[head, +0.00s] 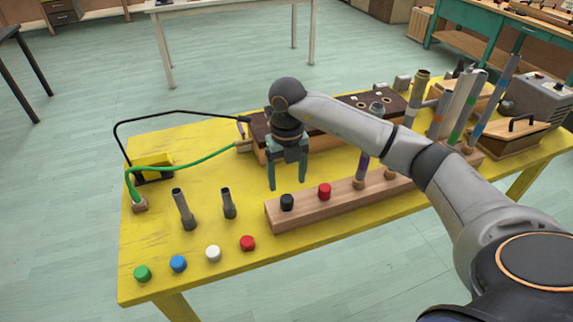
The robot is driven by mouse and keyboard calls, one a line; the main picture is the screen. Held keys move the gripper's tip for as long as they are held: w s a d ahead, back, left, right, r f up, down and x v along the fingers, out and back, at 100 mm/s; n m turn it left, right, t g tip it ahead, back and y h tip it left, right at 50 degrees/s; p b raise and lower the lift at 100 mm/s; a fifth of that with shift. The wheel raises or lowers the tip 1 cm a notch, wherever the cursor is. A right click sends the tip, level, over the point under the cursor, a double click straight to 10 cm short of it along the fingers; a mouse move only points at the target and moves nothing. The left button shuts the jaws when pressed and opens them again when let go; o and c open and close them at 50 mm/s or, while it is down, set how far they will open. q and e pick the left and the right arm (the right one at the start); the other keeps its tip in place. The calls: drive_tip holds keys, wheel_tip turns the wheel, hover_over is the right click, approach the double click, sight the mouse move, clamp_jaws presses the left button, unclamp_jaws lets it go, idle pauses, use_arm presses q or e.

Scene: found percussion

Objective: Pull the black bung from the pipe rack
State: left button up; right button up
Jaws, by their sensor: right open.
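The black bung (287,202) sits at the left end of the wooden pipe rack (285,219), with a red bung (324,191) just to its right in the same rack. My right gripper (287,184) points down with its two fingers apart and empty. In the picture its fingertips are just above and behind the black bung; I cannot tell the exact gap in depth. Farther right, the rack bears upright pipes, partly hidden by my right arm. My left gripper is not in view.
Green (142,273), blue (178,263), white (213,253) and red (247,243) bungs line the front of the yellow table (165,215). Two grey pipes (185,210) stand left of the rack. A green hose (190,161) lies behind them. A dark-topped wooden box is behind the gripper.

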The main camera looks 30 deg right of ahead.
sight(287, 198)
wheel_tip(287, 198, down, 8)
drive_tip(key=shift+r, duration=0.1)
idle(0.4)
clamp_jaws()
idle(0.4)
drive_tip(key=shift+r, duration=0.2)
drive_tip(key=shift+r+p, duration=1.1)
drive_tip(key=shift+r, duration=0.2)
